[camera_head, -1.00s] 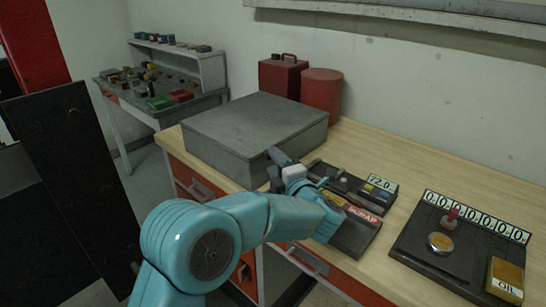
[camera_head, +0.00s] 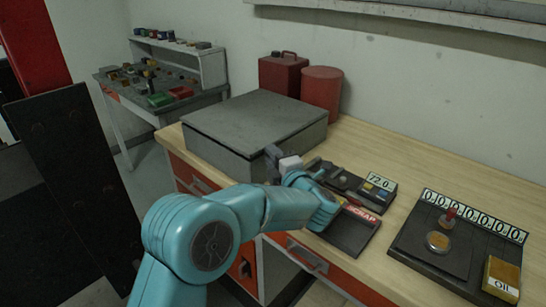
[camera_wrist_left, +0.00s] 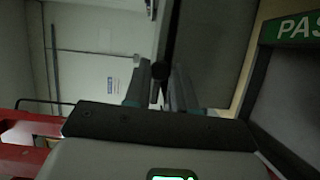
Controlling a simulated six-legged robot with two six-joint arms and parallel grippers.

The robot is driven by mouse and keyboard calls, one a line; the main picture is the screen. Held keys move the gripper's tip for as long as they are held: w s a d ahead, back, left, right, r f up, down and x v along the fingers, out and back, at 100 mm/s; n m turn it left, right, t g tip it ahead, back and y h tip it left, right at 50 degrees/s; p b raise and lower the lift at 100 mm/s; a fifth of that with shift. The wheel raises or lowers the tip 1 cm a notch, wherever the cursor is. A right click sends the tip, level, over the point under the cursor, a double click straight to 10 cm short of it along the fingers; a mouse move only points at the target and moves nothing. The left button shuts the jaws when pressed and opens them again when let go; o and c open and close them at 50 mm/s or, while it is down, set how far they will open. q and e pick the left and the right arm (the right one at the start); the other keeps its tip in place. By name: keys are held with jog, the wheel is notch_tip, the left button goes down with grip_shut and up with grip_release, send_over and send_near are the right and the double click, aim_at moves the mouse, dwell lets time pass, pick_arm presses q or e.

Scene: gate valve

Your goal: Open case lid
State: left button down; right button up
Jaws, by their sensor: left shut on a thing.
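The case (camera_head: 215,157) is a flat grey metal box on the wooden workbench, with a flat grey lid (camera_head: 255,118) on top. A thin dark line shows under the lid's front edge; any gap there is small. My left gripper (camera_head: 272,160) is at the case's near right corner, shut on the lid's edge. In the left wrist view, the gripper's fingers (camera_wrist_left: 158,90) meet at the edge of a grey panel, which looks like the case lid (camera_wrist_left: 210,50). The exact contact is dim. My right gripper is not in view.
A tray labelled SCRAP (camera_head: 342,236) and a small panel reading 72.0 (camera_head: 360,188) lie right of the case. A gauge panel (camera_head: 432,258) is further right. A red can (camera_head: 283,78) and red cylinder (camera_head: 321,92) stand behind. Bench between the panels is clear.

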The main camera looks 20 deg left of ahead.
pick_arm(q)
jog(key=w+d+r+m+g+p, duration=0.1)
jog(key=w+r+m+p, duration=0.1)
jog(key=r+p, duration=0.6)
jog(key=w+d+r+m+g+h+p, duration=0.1)
jog(key=w+r+m+p, duration=0.2)
jog(key=r+p, duration=0.5)
jog(key=shift+w+d+r+m+p, duration=0.15)
jog(key=shift+w+r+m+p, duration=0.35)
jog(key=shift+r, duration=1.05)
jog(key=shift+w, duration=0.1)
jog(key=c, duration=0.9)
grip_release()
jog(key=shift+c, duration=0.2)
